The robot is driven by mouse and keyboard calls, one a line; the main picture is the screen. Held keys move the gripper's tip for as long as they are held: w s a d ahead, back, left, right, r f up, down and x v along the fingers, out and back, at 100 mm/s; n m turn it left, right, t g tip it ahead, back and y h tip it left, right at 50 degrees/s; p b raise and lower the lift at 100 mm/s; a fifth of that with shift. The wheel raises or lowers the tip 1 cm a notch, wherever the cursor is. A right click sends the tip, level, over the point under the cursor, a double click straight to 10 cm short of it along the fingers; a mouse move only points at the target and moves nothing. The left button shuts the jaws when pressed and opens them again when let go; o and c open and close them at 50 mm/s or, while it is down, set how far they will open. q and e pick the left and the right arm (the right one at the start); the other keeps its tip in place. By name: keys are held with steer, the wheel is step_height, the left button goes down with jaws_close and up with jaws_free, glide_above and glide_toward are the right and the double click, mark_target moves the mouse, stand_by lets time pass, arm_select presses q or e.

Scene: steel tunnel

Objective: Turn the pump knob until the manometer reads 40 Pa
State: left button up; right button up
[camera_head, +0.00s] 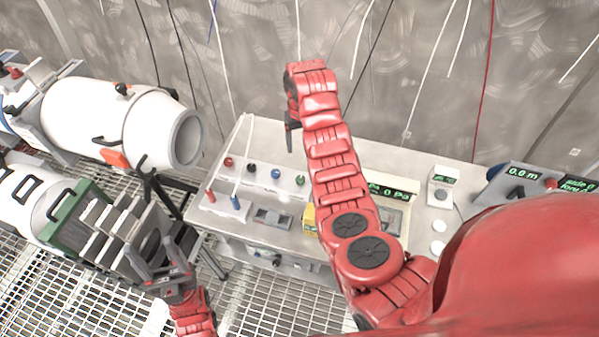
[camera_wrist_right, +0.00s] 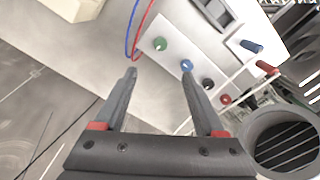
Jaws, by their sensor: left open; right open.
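The manometer's display (camera_head: 391,192) shows green digits that read 0 Pa, partly covered by my right arm. A row of red (camera_head: 228,162), black (camera_head: 251,168), blue (camera_head: 275,173) and green (camera_head: 300,180) knobs sits on the light bench panel. I cannot tell which is the pump knob. My right gripper (camera_head: 290,136) is open above the panel's back edge. In the right wrist view its empty fingers (camera_wrist_right: 160,77) point toward the green (camera_wrist_right: 159,44) and blue (camera_wrist_right: 186,65) knobs, apparently touching neither. My left gripper (camera_head: 167,275) is open and empty at the lower left, away from the panel.
Red (camera_head: 210,196) and blue (camera_head: 235,202) plugs stand at the panel's front left. White cylinders (camera_head: 122,120) and a green-framed unit (camera_head: 85,220) stand at the left. A console (camera_head: 545,180) reading 0.0 m is at the right. Cables hang along the back wall.

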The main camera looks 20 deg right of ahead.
steer(key=p, duration=0.2)
glide_above(301, 178)
step_height(301, 178, down, 10)
steer(key=shift+s+a+f, duration=0.1)
steer(key=shift+s+a, duration=0.05)
steer(key=shift+f, duration=0.35)
step_height(301, 178, down, 3)
steer(key=shift+b, duration=0.75)
step_height(301, 178, down, 3)
steer(key=b, duration=0.2)
steer(key=shift+f+b, duration=0.2)
steer(key=shift+b, duration=0.15)
jaws_close()
